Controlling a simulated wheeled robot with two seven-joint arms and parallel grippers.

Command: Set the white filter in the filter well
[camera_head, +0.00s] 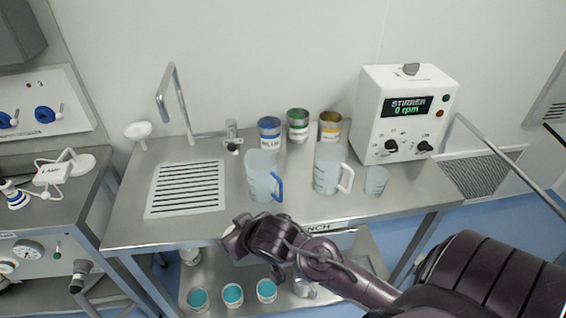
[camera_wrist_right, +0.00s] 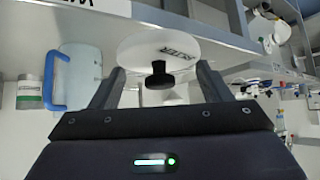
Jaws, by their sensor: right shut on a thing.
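The white filter (camera_wrist_right: 135,52) is a round white disc with dark lettering and a black knob (camera_wrist_right: 158,76), seen in the right wrist view. My right gripper (camera_wrist_right: 155,85) is shut on it, with a finger on each side of the knob. In the head view my right gripper (camera_head: 238,230) is at the front edge of the middle bench, and a small white part of the filter (camera_head: 228,232) shows beside it, mostly hidden by the gripper. I cannot make out the filter well for certain in either view. My left gripper is not in view.
The middle bench (camera_head: 130,215) carries a slotted drain plate (camera_head: 187,188), a blue-handled jug (camera_head: 262,178), a white-handled jug (camera_head: 328,170), a beaker (camera_head: 376,181), several cans and a stirrer box (camera_head: 403,115). A left bench (camera_head: 60,205) holds devices. Teal-topped jars (camera_head: 232,294) stand on the lower shelf.

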